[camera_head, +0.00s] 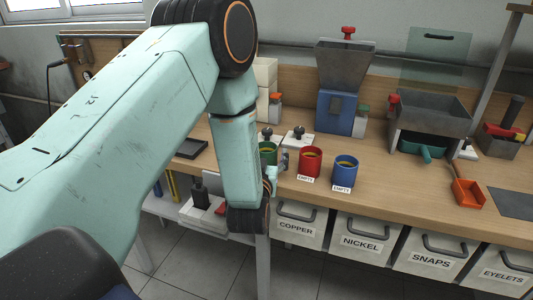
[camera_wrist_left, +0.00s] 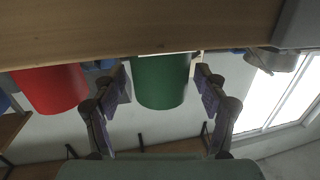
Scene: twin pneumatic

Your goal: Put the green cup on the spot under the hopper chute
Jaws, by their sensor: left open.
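The green cup (camera_head: 267,152) stands on the wooden bench, partly hidden behind my left arm. In the left wrist view, which looks upside down, the green cup (camera_wrist_left: 160,82) sits between the two spread fingers of my left gripper (camera_wrist_left: 162,90), with a gap on each side. In the head view my left gripper (camera_head: 277,168) is at the bench's front edge, close to the cup and mostly hidden by the arm. A grey hopper (camera_head: 344,62) on a blue body stands at the back; its chute is not clear. My right gripper is not in view.
A red cup (camera_head: 310,162) and a blue cup (camera_head: 345,169) stand right of the green one, with "EMPTY" labels before them. A grey bin (camera_head: 430,113) with a green scoop (camera_head: 422,150) and an orange tray (camera_head: 467,194) are farther right. Labelled drawers (camera_head: 360,240) hang below.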

